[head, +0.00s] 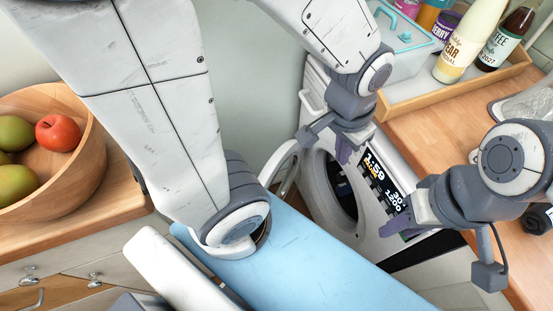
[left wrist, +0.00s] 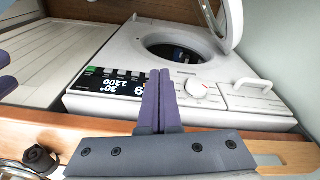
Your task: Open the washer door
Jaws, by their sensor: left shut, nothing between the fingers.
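The white washer (head: 312,190) stands under the wooden counter, with a lit display (head: 381,180). Its round door (head: 283,168) stands swung out from the dark opening (head: 341,186). In the left wrist view the door (left wrist: 222,22) also stands away from the round opening (left wrist: 185,48). My left gripper (head: 343,154) is shut and empty, in front of the washer's control panel and apart from the door. Its purple fingers (left wrist: 158,78) are pressed together in the left wrist view. My right gripper (head: 393,226) is near the display end of the panel; its finger gap is not clear.
A wooden bowl of fruit (head: 88,165) sits on a counter at the left. A wooden tray (head: 455,90) with bottles and a light blue box (head: 402,52) stands on the right counter (head: 430,130). My own arm links cover part of the middle.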

